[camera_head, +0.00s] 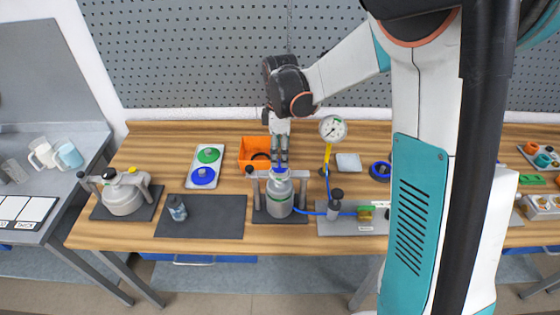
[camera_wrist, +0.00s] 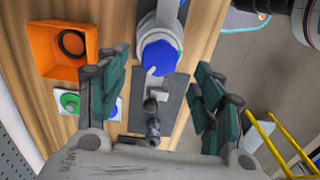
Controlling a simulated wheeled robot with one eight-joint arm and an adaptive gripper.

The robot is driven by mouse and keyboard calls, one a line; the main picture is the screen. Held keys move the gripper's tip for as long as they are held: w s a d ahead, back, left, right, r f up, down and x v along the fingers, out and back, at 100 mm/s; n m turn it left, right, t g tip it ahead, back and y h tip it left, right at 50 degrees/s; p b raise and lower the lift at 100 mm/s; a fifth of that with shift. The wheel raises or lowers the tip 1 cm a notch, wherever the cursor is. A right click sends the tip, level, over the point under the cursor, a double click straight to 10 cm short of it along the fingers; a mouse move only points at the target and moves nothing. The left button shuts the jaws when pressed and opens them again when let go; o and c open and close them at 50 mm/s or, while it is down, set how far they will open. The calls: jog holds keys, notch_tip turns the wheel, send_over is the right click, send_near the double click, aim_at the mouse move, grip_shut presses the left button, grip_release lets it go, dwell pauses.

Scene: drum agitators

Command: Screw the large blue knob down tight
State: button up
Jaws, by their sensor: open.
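A blue knob (camera_head: 279,170) sits on top of a grey metal vessel (camera_head: 280,197) at the middle of the table. It is the larger blue cap in the wrist view (camera_wrist: 160,57), with a small white mark at its near edge. My gripper (camera_head: 280,162) points down at it from above. In the wrist view my gripper (camera_wrist: 160,72) is open, with one finger to the left and one to the right of the knob and clear gaps on both sides. Nothing is between the fingers in their grasp. I cannot tell how tightly the knob is seated.
A white board with green and blue knobs (camera_head: 204,176) lies to the left, beside an orange bin (camera_head: 256,152) holding a black ring. A pressure gauge (camera_head: 333,128) on a yellow stem and a blue hose (camera_head: 313,212) are close on the right. A dark mat (camera_head: 215,222) is front left.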

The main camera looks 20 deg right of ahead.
aim_at(280, 161)
jog(key=shift+f, duration=2.4)
jog(key=c, duration=1.1)
